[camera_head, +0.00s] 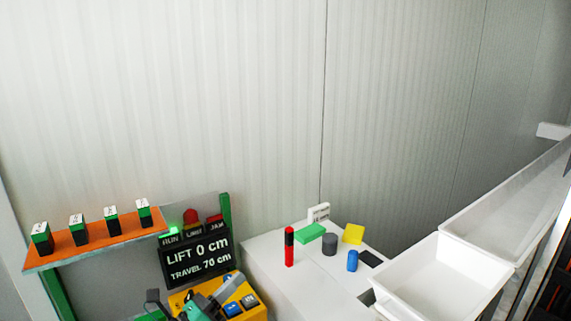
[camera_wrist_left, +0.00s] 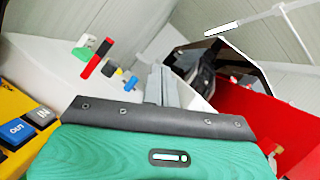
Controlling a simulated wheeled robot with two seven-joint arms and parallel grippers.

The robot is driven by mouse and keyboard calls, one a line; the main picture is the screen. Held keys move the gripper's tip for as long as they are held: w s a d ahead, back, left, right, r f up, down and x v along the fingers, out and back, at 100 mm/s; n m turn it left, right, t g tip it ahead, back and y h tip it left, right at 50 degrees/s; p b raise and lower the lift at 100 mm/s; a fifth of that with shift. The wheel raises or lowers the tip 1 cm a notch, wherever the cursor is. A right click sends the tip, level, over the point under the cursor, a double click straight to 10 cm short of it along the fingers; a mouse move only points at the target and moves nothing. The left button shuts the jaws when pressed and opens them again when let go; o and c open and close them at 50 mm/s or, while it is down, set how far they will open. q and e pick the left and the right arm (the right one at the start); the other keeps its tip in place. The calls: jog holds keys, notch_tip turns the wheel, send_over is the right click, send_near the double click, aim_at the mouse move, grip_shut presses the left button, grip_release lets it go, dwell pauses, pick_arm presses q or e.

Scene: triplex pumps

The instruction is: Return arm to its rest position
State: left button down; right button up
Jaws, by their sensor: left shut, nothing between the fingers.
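My left gripper (camera_head: 230,285) is at the bottom of the head view, in front of the yellow control box (camera_head: 251,308). Its grey fingers also show in the left wrist view (camera_wrist_left: 160,75), closed together with nothing between them. The teal and dark housing below them is mine. The fingers appear apart from the objects on the white table. My right gripper does not show in either view.
A display (camera_head: 197,262) reads LIFT 0 cm, TRAVEL 70 cm, with RUN lit green. An orange shelf (camera_head: 100,238) bears several green-black blocks. A white table (camera_head: 275,262) holds small coloured objects. White trays (camera_head: 440,277) stand right. The wrist view shows a red surface (camera_wrist_left: 245,115).

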pick_arm(q)
jog(key=s+a+f+n+y, duration=0.4)
jog(key=a+f+n+y, duration=0.4)
jog(key=n, duration=0.6)
jog(key=s+a+f+n+y, duration=0.5)
jog(key=n+y, duration=0.4)
jog(key=n, duration=0.5)
jog(key=s+d+f+n+g+h, duration=0.1)
jog(key=s+f+n+g, duration=0.45)
jog(key=s, duration=0.55)
jog(key=s+f+n+g+h, duration=0.1)
jog(key=s+f+n+g, duration=0.2)
jog(key=s+f+g, duration=0.55)
jog(key=s+f, duration=0.3)
jog(key=f, duration=2.9)
jog(key=s+a+f, duration=0.3)
jog(key=s+f, duration=1.5)
jog(key=shift+s+a+f+m+g, duration=0.15)
jog(key=shift+s+f+m+g, duration=0.1)
jog(key=shift+s+m+g, duration=0.1)
